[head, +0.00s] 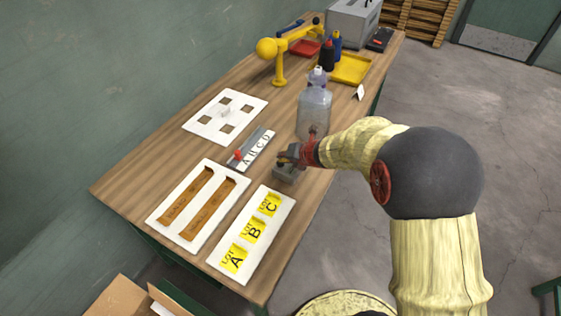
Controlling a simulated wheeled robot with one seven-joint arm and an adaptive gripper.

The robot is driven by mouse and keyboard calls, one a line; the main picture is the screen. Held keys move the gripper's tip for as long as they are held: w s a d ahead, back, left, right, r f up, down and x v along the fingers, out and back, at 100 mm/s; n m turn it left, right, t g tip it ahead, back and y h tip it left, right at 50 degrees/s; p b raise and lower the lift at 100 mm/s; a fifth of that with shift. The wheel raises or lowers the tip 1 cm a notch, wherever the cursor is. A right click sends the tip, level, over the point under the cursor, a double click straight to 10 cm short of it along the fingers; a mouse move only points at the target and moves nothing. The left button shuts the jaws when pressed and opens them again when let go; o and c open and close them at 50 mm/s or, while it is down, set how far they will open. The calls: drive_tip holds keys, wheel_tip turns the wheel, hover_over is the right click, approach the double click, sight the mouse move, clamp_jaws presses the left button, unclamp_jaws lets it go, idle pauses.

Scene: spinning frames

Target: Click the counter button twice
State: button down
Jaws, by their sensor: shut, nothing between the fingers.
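A small grey box (286,175), which looks like the counter, sits on the wooden table near its right edge. My gripper (284,158) is shut and empty, right at the top of this box. The fingers cover most of the box's top, so I cannot see the button clearly. I cannot tell whether the fingertips touch it or hover just above it.
A lettered slider board (258,150) lies left of the counter, and a clear bottle (314,112) stands behind. In front are a white LOT card board (277,234) and a white board with brown slots (163,207). A yellow arm-like stand (279,72) is farther back.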

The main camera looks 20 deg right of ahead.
drive_tip(key=shift+r+p, duration=0.7)
drive_tip(key=shift+r, duration=0.25)
drive_tip(key=shift+r, duration=0.1)
wheel_tip(320, 180, up, 5)
drive_tip(key=p, duration=0.4)
idle(0.5)
